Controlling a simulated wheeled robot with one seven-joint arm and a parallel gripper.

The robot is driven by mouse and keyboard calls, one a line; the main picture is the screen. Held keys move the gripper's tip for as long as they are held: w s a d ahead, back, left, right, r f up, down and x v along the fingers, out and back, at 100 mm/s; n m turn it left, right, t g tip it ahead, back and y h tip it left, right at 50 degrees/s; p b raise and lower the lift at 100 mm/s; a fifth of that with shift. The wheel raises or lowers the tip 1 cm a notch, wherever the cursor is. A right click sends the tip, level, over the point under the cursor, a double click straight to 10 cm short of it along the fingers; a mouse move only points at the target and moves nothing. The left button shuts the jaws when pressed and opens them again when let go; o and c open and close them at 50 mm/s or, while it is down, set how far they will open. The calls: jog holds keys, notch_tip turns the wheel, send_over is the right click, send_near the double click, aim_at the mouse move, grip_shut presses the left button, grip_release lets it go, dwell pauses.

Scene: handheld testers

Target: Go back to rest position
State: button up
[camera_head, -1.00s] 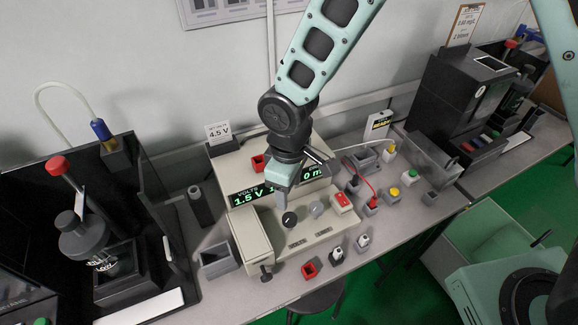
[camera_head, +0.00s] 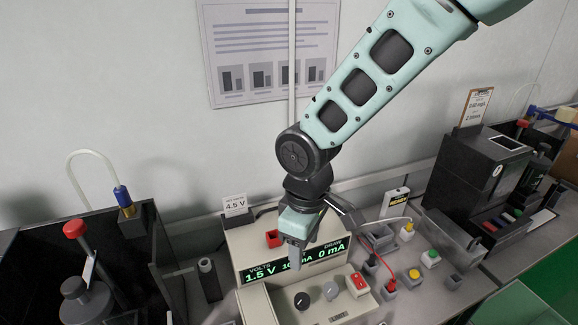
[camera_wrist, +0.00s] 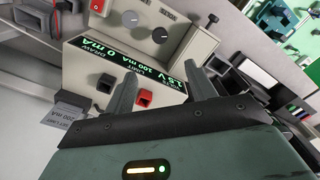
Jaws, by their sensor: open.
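My gripper (camera_head: 338,262) is open and empty, above and in front of the beige power supply (camera_head: 262,312) on the bench. In the wrist view my two gripper fingers (camera_wrist: 165,85) stand apart with nothing held between them. The supply's green display (camera_head: 296,263) reads 1.5 V, 100 mA and 0 mA; it also shows in the wrist view (camera_wrist: 135,67). The supply has a black knob (camera_head: 302,300), a grey knob (camera_head: 330,291) and a red switch (camera_head: 358,281). My arm rises from the gripper to the upper right.
A black tester with a red-topped post (camera_head: 75,228) is at left. A black machine (camera_head: 478,175) is at right. Small coloured-cap blocks (camera_head: 414,274) and a red lead lie between. The wall carries a poster (camera_head: 268,50).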

jog(key=s+d+r+m, duration=0.2)
jog(key=s+d+r, duration=0.2)
jog(key=s, duration=0.4)
jog(key=s+d+r+m, duration=0.2)
jog(key=s+d+r, duration=0.2)
jog(key=s, duration=0.4)
jog(key=shift+s+d+y, duration=0.25)
jog(key=shift+d+y, duration=0.05)
jog(key=shift+d, duration=0.1)
jog(key=shift+r, duration=0.1)
dwell(0.4)
